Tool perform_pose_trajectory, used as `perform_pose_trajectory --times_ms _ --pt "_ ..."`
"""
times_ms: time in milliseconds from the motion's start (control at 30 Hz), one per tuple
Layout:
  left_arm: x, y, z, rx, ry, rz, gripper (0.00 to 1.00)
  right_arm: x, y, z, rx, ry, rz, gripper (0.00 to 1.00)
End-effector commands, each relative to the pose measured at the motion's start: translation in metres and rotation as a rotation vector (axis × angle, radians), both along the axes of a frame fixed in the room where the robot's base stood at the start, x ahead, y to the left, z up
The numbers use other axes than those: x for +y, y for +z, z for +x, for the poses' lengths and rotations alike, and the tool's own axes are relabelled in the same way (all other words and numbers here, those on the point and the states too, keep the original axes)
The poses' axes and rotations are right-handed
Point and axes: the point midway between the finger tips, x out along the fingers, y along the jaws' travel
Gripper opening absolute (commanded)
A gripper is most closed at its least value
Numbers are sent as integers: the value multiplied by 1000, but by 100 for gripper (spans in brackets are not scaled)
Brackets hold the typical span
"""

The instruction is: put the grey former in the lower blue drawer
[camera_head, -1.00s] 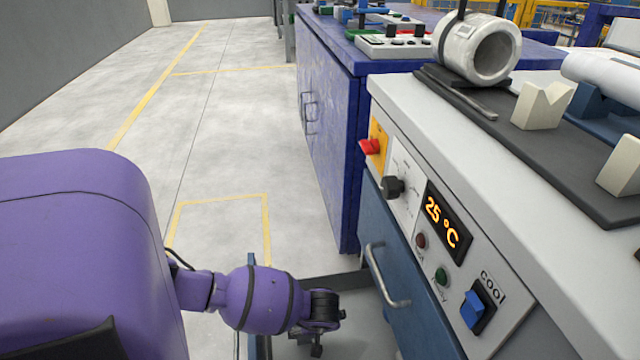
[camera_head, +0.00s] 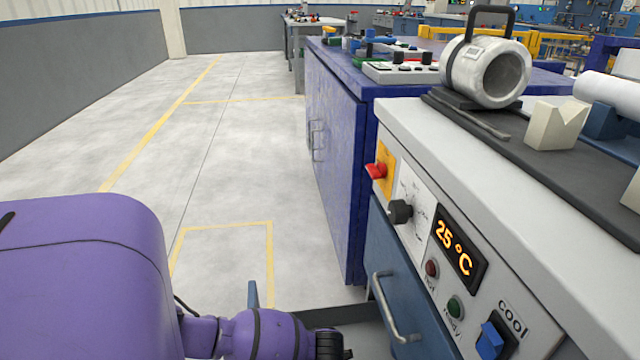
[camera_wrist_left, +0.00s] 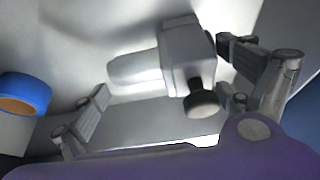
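A blue drawer front (camera_head: 383,250) with a metal bar handle (camera_head: 393,305) sits below the control panel in the head view. Its lower part is cut off, so I cannot tell whether it is the lower drawer. My left arm comes in from the left, and its hand is below the picture. In the left wrist view my left gripper (camera_wrist_left: 165,66) has its fingers wide apart. A pale grey piece (camera_wrist_left: 180,65) with a cylindrical end and a dark knob shows between them. I cannot tell whether it is the grey former or whether the fingers touch it. My right gripper is not in view.
The grey bench top (camera_head: 500,150) carries a grey hollow cylinder (camera_head: 487,72) with a black handle, and cream V-blocks (camera_head: 556,125). A dark blue cabinet (camera_head: 335,150) stands behind. Open floor (camera_head: 215,150) lies left. A blue-and-brown round thing (camera_wrist_left: 24,94) shows in the wrist view.

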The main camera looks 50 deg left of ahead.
Motion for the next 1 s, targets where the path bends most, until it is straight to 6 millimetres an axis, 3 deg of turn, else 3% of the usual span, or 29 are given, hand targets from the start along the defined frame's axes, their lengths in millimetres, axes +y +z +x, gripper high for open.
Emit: perform_pose_trajectory --times_ms 333,467,800,1000 --pt "0 1 0 0 1 0 100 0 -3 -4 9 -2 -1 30" --pt "-2 10 -1 -1 0 0 100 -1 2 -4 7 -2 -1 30" --pt "-25 77 -12 -3 -1 0 100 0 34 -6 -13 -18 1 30" --pt "-37 105 -18 -2 -2 0 100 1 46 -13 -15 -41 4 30"
